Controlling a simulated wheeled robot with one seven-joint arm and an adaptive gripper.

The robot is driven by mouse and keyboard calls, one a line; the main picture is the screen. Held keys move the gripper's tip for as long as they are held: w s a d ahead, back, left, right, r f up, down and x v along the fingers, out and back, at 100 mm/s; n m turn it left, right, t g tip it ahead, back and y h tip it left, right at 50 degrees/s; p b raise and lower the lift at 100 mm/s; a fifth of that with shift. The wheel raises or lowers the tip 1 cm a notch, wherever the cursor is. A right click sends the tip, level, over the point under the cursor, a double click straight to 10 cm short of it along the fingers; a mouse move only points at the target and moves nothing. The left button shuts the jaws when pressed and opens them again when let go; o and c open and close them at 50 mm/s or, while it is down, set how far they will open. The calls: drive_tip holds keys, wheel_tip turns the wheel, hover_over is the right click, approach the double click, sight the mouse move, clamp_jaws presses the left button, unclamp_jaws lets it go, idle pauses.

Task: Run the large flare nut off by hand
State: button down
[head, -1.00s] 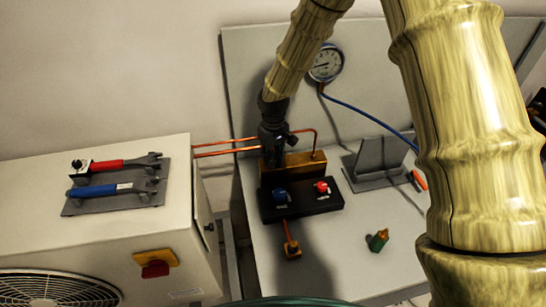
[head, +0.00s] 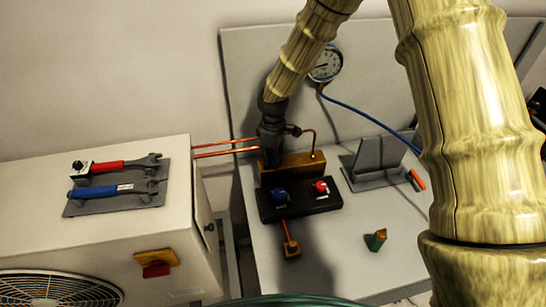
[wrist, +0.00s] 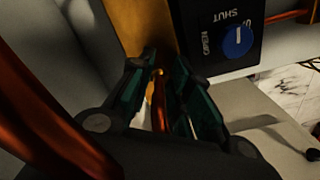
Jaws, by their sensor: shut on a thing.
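My gripper (head: 272,160) points down at the left end of the brass block (head: 292,172) in the head view. In the wrist view its two green-padded fingers (wrist: 160,88) are closed in around the end of a copper pipe (wrist: 161,108) beside the brass block (wrist: 146,25). A small brass-coloured bit (wrist: 157,73) shows between the fingertips, which fits the large flare nut. The fingers hide most of the nut, so its threads and seating cannot be seen.
A black valve panel with a blue knob (head: 280,195) and a red knob (head: 321,187) stands in front of the block. Copper lines (head: 228,150) run in from the left. A gauge (head: 327,64), a grey stand (head: 377,160) and a green-and-brass fitting (head: 376,240) are to the right.

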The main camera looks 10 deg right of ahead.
drive_tip(key=shift+w, duration=0.1)
drive_tip(key=c, duration=1.3)
unclamp_jaws()
wheel_tip(320, 180, up, 12)
drive_tip(key=shift+d+r, duration=0.1)
